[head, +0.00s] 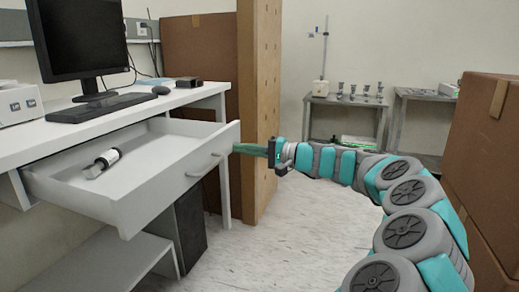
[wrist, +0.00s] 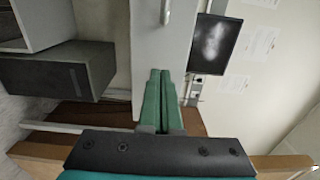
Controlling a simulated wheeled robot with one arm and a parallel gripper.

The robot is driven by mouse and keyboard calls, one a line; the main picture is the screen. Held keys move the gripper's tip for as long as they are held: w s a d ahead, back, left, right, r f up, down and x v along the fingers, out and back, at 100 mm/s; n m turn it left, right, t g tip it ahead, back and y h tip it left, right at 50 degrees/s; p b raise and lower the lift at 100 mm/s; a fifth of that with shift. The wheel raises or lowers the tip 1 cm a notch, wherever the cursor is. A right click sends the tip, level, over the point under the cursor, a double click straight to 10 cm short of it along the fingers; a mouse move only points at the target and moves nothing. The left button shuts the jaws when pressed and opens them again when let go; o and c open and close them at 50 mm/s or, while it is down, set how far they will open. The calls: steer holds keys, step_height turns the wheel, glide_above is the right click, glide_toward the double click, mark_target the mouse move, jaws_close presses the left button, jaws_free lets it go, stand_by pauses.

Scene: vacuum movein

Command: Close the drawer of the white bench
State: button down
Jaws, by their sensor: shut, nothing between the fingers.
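The white bench (head: 120,118) stands at the left in the head view. Its drawer (head: 130,185) is pulled well out, with a bar handle (head: 205,166) on its front. A small bottle with a white label (head: 106,158) lies inside the drawer. My gripper (head: 238,148) is shut and empty, its green fingers at the far right end of the drawer front. In the wrist view the shut fingers (wrist: 160,75) point at the white drawer front (wrist: 150,45), with the handle (wrist: 165,12) beyond the tips. I cannot tell whether they touch it.
A monitor (head: 80,37), keyboard (head: 100,107) and mouse (head: 161,90) are on the bench top. A dark computer case (head: 190,228) stands below. A tall brown panel (head: 258,95) rises behind my gripper. Cardboard boxes (head: 490,150) stand at the right. The floor (head: 270,250) before the drawer is clear.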

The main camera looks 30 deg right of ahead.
mark_target(154, 145)
steer(key=shift+x, duration=1.55)
steer(key=x, duration=2.8)
steer(key=shift+a+b, duration=0.15)
steer(key=shift+b, duration=0.2)
steer(key=shift+w+r, duration=0.1)
steer(key=shift+a+r, duration=0.1)
steer(key=shift+a, duration=0.05)
